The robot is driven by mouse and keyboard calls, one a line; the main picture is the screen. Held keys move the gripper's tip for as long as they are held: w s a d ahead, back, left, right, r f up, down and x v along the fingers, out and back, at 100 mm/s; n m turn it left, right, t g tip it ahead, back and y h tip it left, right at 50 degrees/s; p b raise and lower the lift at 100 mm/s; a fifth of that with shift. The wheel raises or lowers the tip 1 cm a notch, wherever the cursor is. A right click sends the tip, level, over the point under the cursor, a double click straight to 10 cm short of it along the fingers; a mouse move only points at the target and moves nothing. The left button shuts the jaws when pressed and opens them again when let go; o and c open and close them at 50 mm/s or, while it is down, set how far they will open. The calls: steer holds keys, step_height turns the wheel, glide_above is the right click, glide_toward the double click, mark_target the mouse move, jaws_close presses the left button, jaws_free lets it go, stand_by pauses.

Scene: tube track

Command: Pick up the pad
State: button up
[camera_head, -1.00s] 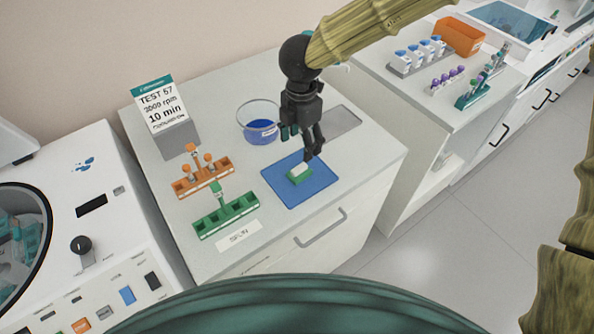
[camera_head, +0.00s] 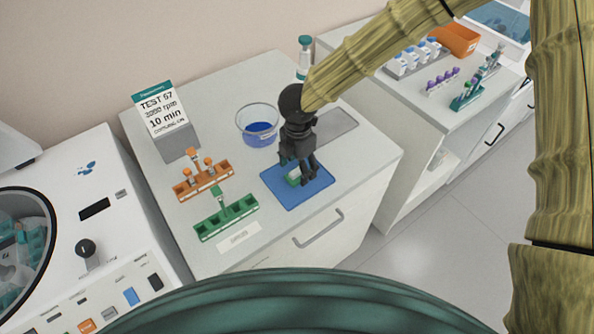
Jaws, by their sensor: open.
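The pad is a small block, green below and white on top; a part of the pad (camera_head: 292,181) shows on the blue mat (camera_head: 292,200). My gripper (camera_head: 299,180) is open and has come down over the pad, pointing downward. Its dark fingers hide much of the pad, and I cannot tell whether they touch it.
An orange rack (camera_head: 204,183) and a green rack (camera_head: 227,217) stand to the left. A glass bowl with blue liquid (camera_head: 258,127) is behind the mat, with a grey tray (camera_head: 337,127) at the back right. A sign (camera_head: 160,110) stands at the back left.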

steer(key=shift+f, duration=1.05)
steer(key=c, duration=0.9)
steer(key=shift+c, duration=0.2)
steer(key=shift+r, duration=0.15)
steer(key=shift+r+b, duration=0.45)
steer(key=shift+r, duration=0.15)
steer(key=shift+s+a+r+b, duration=0.1)
steer(key=shift+s+r+b, duration=0.05)
steer(key=shift+r+b, duration=0.25)
steer(key=shift+s+a+r+b, duration=0.15)
steer(key=shift+r+b, duration=0.15)
steer(key=shift+r, duration=0.2)
steer(key=s+a+b, duration=0.1)
steer(key=s+a, duration=0.1)
steer(key=s, duration=0.2)
steer(key=s+a+r+b, duration=0.1)
steer(key=s+a+b, duration=0.1)
steer(key=s, duration=0.3)
steer(key=s+a+b, duration=0.2)
steer(key=s, duration=0.3)
steer(key=shift+a+r, duration=0.2)
steer(key=shift+r, duration=0.15)
